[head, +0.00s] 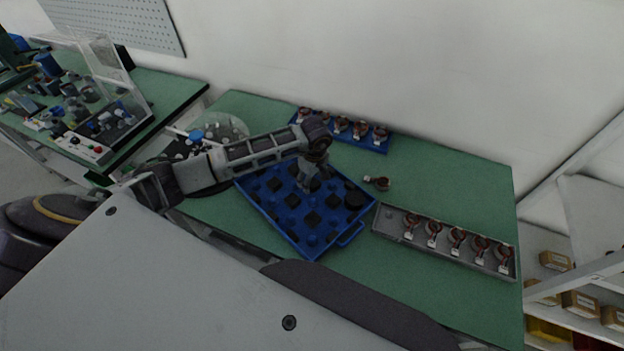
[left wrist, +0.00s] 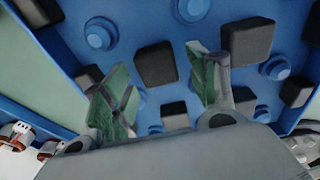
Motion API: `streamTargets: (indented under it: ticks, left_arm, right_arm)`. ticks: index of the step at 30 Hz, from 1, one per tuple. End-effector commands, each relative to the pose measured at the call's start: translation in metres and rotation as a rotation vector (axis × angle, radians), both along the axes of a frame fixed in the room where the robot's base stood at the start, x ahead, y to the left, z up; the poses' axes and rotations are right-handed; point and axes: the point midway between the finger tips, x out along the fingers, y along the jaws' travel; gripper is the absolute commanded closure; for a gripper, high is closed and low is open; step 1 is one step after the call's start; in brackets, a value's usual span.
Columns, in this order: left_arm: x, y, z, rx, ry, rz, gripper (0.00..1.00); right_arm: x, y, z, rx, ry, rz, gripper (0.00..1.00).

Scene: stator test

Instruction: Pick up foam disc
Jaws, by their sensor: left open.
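I cannot make out the disc for sure in the left wrist view. My left gripper (head: 315,182) points down over the tray, to the left of the disc. In the left wrist view, its two green-padded fingers (left wrist: 158,88) are apart, with nothing held between them. Dark foam blocks (left wrist: 154,64) and blue pegs of the tray lie beyond the fingers. My left arm covers part of the tray's far left side. My right gripper is out of view.
A grey tray (head: 390,222) with several copper-wound stators stands on the right of the green table (head: 440,170). A blue rack (head: 372,148) with more stators is at the back. A loose stator (head: 380,184) lies between them.

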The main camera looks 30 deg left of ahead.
Motion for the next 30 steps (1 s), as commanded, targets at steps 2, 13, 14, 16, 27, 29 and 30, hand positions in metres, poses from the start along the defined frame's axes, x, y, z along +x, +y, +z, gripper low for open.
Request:
streamTargets:
  ticks: [2,13,14,16,27,29,30]
  left_arm:
    - [0.0,0.0,0.005,0.0,-0.002,0.0,0.41]
    - [-0.002,-0.003,0.049,0.001,-0.004,-0.001,0.41]
    - [-0.002,-0.004,0.053,0.0,-0.003,-0.001,0.41]
    - [-0.003,-0.005,0.063,0.0,-0.004,-0.001,0.41]
    - [-0.006,-0.008,0.106,0.0,-0.002,0.0,0.41]
    - [-0.006,-0.009,0.11,0.0,-0.002,0.001,0.41]
    - [-0.006,-0.009,0.112,-0.001,-0.002,0.0,0.41]
  right_arm:
    - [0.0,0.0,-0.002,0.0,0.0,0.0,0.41]
    - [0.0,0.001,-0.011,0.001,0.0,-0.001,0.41]
    - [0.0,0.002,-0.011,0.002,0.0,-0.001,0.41]
    - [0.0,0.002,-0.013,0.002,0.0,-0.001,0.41]
    - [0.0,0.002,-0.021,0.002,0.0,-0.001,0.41]
    - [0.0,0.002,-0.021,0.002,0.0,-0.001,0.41]
    - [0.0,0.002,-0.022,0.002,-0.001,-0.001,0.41]
